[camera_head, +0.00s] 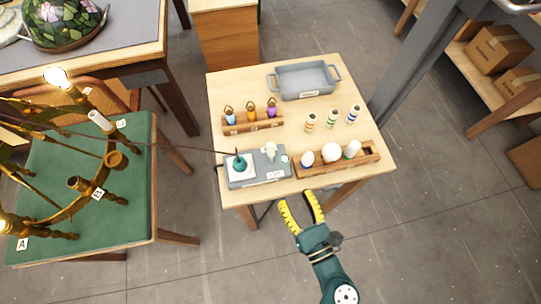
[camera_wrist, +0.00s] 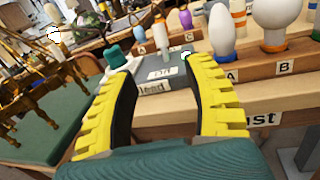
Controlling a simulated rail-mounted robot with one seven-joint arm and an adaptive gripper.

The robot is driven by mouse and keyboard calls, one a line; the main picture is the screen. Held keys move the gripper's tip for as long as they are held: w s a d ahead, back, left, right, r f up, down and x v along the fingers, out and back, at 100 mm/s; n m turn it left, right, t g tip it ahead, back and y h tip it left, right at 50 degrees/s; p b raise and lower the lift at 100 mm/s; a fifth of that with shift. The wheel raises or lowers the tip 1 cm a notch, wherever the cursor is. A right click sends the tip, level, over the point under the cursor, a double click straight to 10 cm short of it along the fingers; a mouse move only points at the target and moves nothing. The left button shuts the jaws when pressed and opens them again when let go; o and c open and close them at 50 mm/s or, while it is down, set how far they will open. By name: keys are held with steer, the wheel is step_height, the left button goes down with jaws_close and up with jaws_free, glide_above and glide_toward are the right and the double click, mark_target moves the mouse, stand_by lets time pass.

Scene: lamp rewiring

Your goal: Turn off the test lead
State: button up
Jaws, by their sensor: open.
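The grey test lead box (camera_head: 240,183) sits at the table's front left corner. Its teal piece (camera_head: 240,163) stands on a white pad, with a thin dark wire running left towards the chandelier. A whitish upright part (camera_head: 270,151) stands on the box's right half, near a white label (camera_head: 275,174). My gripper (camera_head: 297,202) is open and empty, in front of the table edge and apart from the box. Its yellow fingers frame the box in the wrist view (camera_wrist: 160,75).
A wooden rack (camera_head: 370,160) with several bulbs stands right of the box. Behind are a rack of coloured pieces (camera_head: 238,128), striped cylinders (camera_head: 332,117) and a grey tray (camera_head: 305,83). A brass chandelier (camera_head: 75,205) with lit bulbs is on the green table at left.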

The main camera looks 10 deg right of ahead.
mark_target(273, 152)
steer(key=w, duration=0.5)
steer(key=w+a, duration=0.1)
steer(key=w, duration=0.5)
steer(key=w+a, duration=0.1)
steer(key=w, duration=0.4)
steer(key=shift+w+a+r+b, duration=0.15)
steer(key=shift+a+b, duration=0.05)
steer(key=shift+b, duration=0.1)
steer(key=shift+c, duration=0.3)
steer(key=c, duration=0.9)
